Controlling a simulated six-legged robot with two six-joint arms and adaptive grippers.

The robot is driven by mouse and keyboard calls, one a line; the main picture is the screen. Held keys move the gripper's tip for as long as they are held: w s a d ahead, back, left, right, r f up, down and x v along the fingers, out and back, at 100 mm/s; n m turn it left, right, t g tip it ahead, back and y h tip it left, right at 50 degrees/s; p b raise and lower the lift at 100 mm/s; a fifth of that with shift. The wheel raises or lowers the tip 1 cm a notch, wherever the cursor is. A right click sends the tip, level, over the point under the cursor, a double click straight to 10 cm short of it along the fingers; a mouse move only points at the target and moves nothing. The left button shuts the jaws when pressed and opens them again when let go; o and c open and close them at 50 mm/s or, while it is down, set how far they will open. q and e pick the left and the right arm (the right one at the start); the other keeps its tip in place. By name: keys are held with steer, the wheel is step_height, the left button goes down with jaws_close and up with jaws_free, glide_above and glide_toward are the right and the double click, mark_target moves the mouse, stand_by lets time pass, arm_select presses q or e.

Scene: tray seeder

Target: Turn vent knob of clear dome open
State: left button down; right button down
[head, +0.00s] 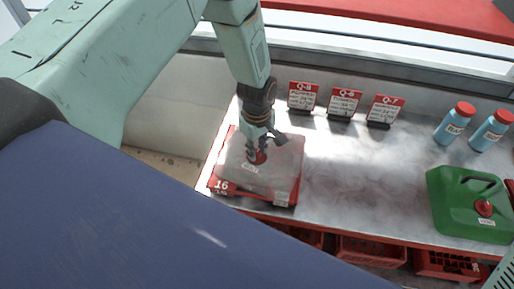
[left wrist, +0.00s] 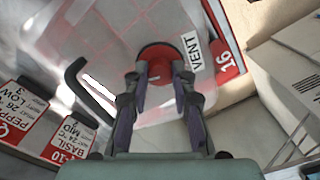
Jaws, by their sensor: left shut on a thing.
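The clear dome (head: 283,168) sits over a red tray numbered 16 (head: 222,186) on the bench. In the left wrist view the clear dome (left wrist: 105,35) has a red vent knob (left wrist: 158,52) beside a white VENT label (left wrist: 192,52). A pale mark shows near the knob's lower edge; its exact setting is hard to read. My left gripper (left wrist: 158,78) is shut on the knob, one finger on each side. In the head view my left gripper (head: 259,147) reaches down onto the dome, partly hiding the red knob (head: 257,157). My right gripper is out of view.
Red-and-white sign cards (head: 343,103) stand behind the dome. Blue bottles with red caps (head: 455,123) and a green canister (head: 468,207) stand at the right. Red crates (head: 370,250) lie below the front edge. Mist covers the mostly clear middle bench.

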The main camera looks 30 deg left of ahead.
mark_target(257, 152)
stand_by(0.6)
arm_select(q)
steer(key=c, duration=1.1)
jaws_free()
step_height(257, 152, up, 12)
